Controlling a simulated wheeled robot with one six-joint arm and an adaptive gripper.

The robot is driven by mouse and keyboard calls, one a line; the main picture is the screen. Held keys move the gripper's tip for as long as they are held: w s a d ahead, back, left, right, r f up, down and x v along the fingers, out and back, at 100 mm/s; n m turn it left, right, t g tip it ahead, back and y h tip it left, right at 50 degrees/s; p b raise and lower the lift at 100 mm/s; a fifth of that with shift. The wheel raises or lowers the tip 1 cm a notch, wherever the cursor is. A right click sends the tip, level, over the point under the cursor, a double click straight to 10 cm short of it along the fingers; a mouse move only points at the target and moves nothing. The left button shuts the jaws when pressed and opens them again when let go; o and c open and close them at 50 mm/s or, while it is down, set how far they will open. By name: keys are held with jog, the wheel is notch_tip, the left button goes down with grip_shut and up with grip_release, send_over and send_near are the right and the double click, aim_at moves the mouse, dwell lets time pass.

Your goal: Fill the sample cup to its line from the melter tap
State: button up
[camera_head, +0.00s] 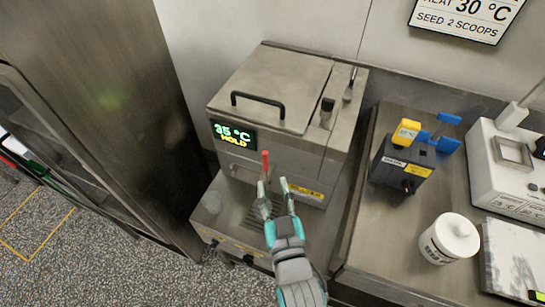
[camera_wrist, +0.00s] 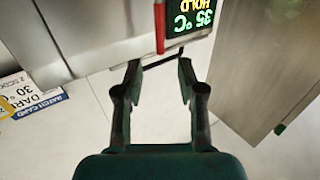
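The melter (camera_head: 275,90) is a steel box with a lid, and its display (camera_head: 234,134) reads 35 °C HOLD. A red tap lever (camera_head: 265,160) stands up at its front; it also shows in the wrist view (camera_wrist: 160,28), beyond my fingertips. My gripper (camera_head: 273,187) is in front of the tap, fingers apart with nothing seen between them; it also shows open in the wrist view (camera_wrist: 160,72).
A steel cabinet (camera_head: 100,100) stands close on the left. On the right bench are a dark box with yellow and blue parts (camera_head: 400,165), a white lidded jar (camera_head: 450,238) and a white machine (camera_head: 505,165). My arm hides part of the front ledge.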

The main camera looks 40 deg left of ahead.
aim_at(265, 160)
jog(key=x, duration=0.9)
jog(key=shift+w+a, duration=0.15)
jog(key=shift+a, duration=0.05)
grip_shut()
